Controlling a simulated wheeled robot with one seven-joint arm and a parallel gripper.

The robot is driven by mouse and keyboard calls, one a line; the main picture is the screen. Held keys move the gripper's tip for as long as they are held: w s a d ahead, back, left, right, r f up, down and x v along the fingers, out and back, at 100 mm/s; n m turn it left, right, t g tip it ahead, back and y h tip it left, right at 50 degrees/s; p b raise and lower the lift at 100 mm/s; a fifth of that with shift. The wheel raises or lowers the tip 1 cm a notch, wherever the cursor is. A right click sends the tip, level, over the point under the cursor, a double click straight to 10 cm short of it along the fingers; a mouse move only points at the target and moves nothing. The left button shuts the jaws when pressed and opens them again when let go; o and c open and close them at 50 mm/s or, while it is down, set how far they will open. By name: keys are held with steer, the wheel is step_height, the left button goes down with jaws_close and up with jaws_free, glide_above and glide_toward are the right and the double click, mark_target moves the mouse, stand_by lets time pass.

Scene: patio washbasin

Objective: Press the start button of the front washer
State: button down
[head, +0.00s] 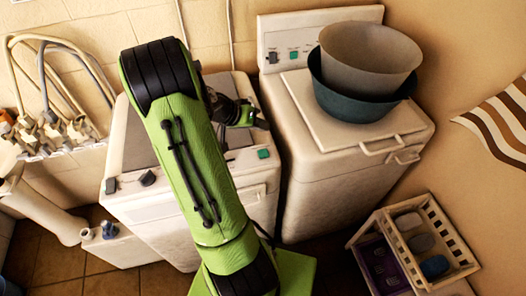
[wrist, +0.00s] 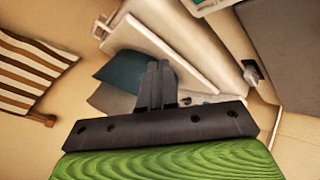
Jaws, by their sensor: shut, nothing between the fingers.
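The nearer, left washer (head: 150,205) is a cream top-loader with dark knobs on its front panel. A green button (head: 264,154) is at the right end of that panel, and I take it as the start button. My arm crosses over this washer and hides the middle of the panel. My gripper (head: 260,122) is above the washer's right side, a little behind the green button and apart from it. In the wrist view its dark fingers (wrist: 155,85) are together with nothing between them. The green button cannot be made out in the wrist view.
A second washer (head: 335,190) stands at right, with a raised back panel with a green button (head: 294,54). A grey bowl (head: 370,52) sits in a teal bowl (head: 350,100) on its lid. A crate (head: 455,235) is at lower right. Hoses and taps (head: 50,130) are at left.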

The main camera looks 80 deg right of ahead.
mark_target(260, 153)
steer(key=shift+f, duration=0.1)
step_height(260, 153, down, 9)
steer(key=b, duration=0.6)
steer(key=shift+b, duration=0.3)
stand_by(1.5)
steer(key=shift+f+b, duration=0.25)
steer(key=shift+b, duration=0.2)
steer(key=shift+f+b, duration=0.5)
steer(key=shift+b, duration=0.05)
stand_by(0.4)
steer(key=shift+r, duration=0.1)
stand_by(0.6)
steer(key=shift+r+p, duration=0.55)
steer(key=shift+r, duration=0.3)
